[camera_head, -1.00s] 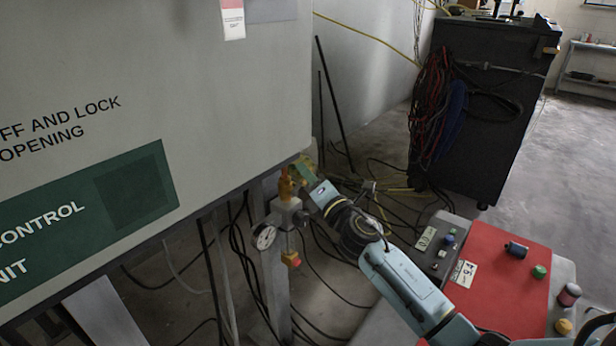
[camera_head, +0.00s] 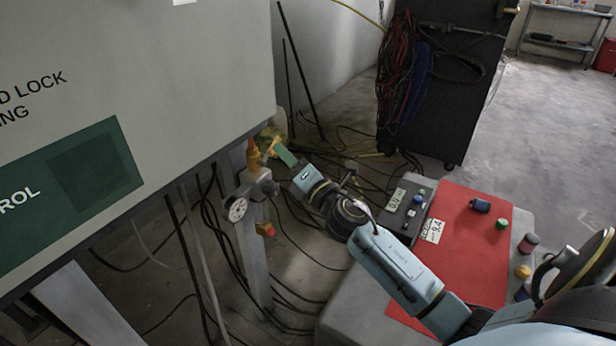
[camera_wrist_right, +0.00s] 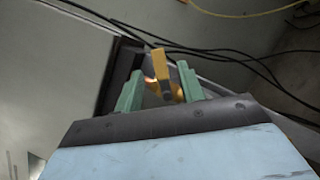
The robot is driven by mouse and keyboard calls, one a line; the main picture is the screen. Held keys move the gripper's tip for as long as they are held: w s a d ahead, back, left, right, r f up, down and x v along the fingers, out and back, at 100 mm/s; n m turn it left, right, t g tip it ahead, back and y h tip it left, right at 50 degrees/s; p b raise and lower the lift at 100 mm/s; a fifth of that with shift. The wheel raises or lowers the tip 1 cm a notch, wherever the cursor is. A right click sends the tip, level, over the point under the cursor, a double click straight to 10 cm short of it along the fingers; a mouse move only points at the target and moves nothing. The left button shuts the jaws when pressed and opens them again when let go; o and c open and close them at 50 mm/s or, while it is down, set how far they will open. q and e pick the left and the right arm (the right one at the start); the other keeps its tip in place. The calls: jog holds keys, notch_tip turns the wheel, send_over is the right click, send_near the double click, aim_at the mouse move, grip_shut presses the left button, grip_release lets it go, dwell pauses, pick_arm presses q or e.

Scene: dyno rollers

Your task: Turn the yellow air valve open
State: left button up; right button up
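The yellow air valve (camera_head: 254,158) stands upright on a grey fitting below the lower edge of the big grey cabinet, in the head view. My right gripper (camera_head: 276,147) reaches it from the right, its green fingers at the valve's top right side. In the right wrist view the yellow valve handle (camera_wrist_right: 160,65) stands between the two green fingers of the right gripper (camera_wrist_right: 159,82). The fingers are apart, with a gap showing on the left of the handle, so I see no firm grip. My left gripper is not in view.
A round pressure gauge (camera_head: 236,209) and a small red and yellow knob (camera_head: 266,229) sit just below the valve. The grey cabinet (camera_head: 200,90) is close on the left. Loose black cables lie on the floor.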

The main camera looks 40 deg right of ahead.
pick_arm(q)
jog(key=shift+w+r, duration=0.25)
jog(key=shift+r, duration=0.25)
pick_arm(e)
jog(key=v, duration=0.8)
jog(key=shift+s, duration=0.15)
